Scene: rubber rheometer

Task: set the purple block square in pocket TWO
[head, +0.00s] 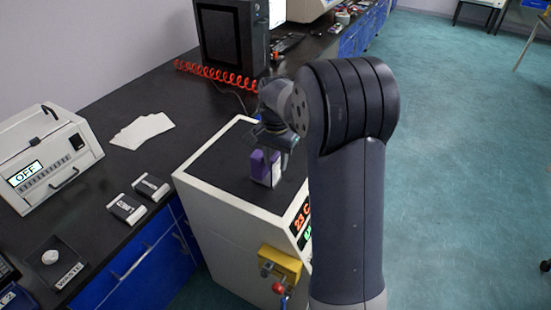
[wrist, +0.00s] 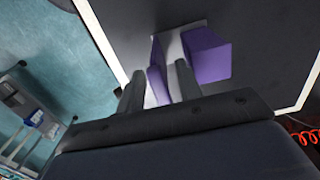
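The purple block (head: 258,166) stands upright on the dark top of the white machine in the head view, with a pale grey part at its side. In the wrist view purple shows as a larger part (wrist: 207,55) and a narrow part (wrist: 156,72), with a light grey patch between them. My gripper (wrist: 157,72) is at the block with its fingers apart, around the narrow purple part. A small gap seems to show beside the left finger. In the head view my wrist hides the fingertips. I cannot make out a pocket marked TWO.
The white machine (head: 219,201) has a raised pale rim and a red digital display. Two labelled holders (head: 126,208) (head: 151,187), white sheets (head: 142,131) and a device reading OFF (head: 45,158) are on the black bench. A waste tray (head: 68,273) is at lower left.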

